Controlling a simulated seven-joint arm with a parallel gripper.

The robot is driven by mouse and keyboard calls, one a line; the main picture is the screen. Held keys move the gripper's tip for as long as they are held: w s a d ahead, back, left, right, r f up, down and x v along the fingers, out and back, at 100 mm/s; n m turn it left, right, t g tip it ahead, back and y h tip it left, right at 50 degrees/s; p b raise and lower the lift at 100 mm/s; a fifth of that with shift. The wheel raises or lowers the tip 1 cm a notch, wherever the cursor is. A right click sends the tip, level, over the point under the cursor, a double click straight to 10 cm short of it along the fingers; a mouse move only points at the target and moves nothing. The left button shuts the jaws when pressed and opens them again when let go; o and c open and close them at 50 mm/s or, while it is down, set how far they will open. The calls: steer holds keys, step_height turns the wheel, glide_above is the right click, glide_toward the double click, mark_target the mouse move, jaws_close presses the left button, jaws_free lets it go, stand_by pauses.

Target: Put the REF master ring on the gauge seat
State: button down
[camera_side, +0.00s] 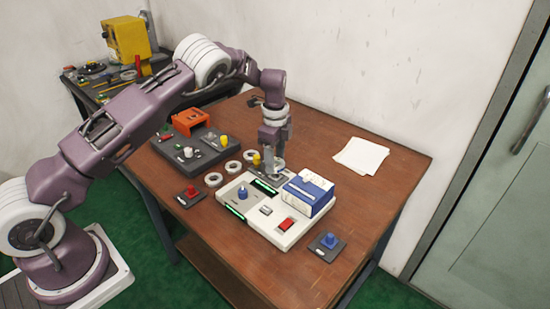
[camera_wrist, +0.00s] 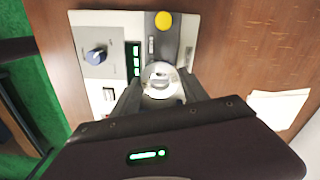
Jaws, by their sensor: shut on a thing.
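My gripper (camera_side: 275,165) points down over the back edge of the white gauge unit (camera_side: 292,233). It is shut on a pale metal ring (camera_wrist: 158,81), which sits between the two fingers in the wrist view. The markings on this ring are too small to read, so I cannot tell if it is the REF master. The gauge seat cannot be made out; the ring and fingers may cover it. I cannot tell whether the ring touches the surface below.
A blue and white box (camera_side: 308,193) stands on the unit close to my gripper. A yellow knob (camera_wrist: 163,20) is near the fingers. Several loose rings (camera_side: 213,180) lie left of the unit. Red (camera_side: 190,192) and blue (camera_side: 328,241) knobs stand on small plates. Papers (camera_side: 361,156) lie right.

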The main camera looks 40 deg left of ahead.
steer(key=shift+f, duration=0.1)
stand_by(0.5)
steer(key=shift+f, duration=0.9)
steer(key=shift+f, duration=0.7)
stand_by(0.5)
steer(key=c, duration=0.5)
jaws_free()
steer(key=shift+r, duration=3.75)
